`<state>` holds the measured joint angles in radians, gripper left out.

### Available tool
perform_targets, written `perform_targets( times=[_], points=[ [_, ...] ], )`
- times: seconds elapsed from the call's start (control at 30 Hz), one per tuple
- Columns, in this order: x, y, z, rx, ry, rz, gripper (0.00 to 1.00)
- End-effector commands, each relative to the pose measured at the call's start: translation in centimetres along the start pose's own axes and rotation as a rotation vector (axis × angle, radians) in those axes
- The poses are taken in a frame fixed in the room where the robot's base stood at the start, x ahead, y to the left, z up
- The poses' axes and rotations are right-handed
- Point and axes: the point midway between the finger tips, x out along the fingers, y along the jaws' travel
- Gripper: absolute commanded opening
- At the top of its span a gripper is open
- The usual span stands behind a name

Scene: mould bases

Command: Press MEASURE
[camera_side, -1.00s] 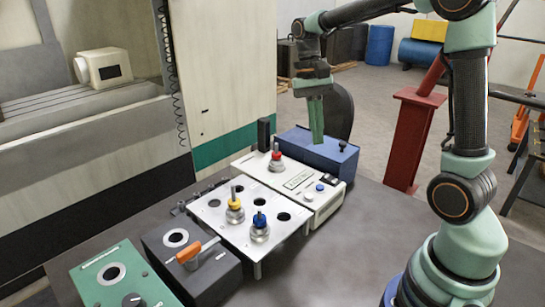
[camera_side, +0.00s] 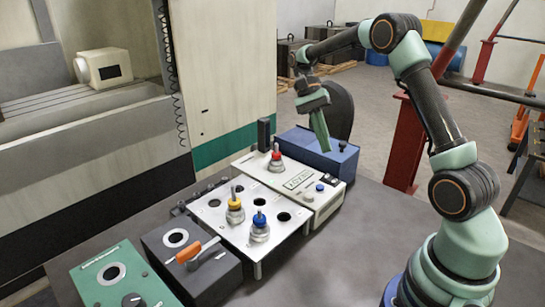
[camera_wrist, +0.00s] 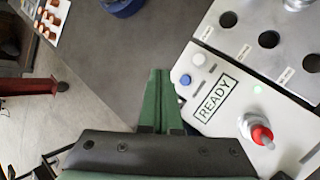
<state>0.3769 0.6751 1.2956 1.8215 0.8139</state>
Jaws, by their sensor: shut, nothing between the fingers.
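The white measuring unit (camera_side: 325,208) stands at the right end of the panel row. It shows in the wrist view (camera_wrist: 222,130) with a display (camera_wrist: 214,98) reading READY. A blue button (camera_wrist: 185,80) and a white button (camera_wrist: 198,59) sit beside the display; their labels are too small to read. The same blue button (camera_side: 319,187) and white button (camera_side: 308,197) show in the side view.
A plate with holes (camera_side: 222,222) carries yellow (camera_side: 234,205) and blue (camera_side: 259,220) topped holders. A blue box (camera_side: 298,144) is behind the unit. The dark tabletop at front right is clear.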

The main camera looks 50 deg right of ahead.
Motion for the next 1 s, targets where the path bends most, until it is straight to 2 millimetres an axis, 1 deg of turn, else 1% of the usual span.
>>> perform_targets(
  times=[0.13,0.23,0.7,0.9,1.0],
  points=[
    [0.2,-0.1,-0.1,-0.001,0.000,0.000,0.00],
    [0.8,-0.4,-0.4,-0.001,-0.002,0.003,0.00],
    [5.5,-3.0,-2.8,-0.002,-0.001,0.002,0.00],
    [6.7,-3.7,-3.5,-0.002,0.000,0.001,0.00],
    [6.9,-3.8,-3.6,-0.002,0.000,0.000,0.00]
  ],
)
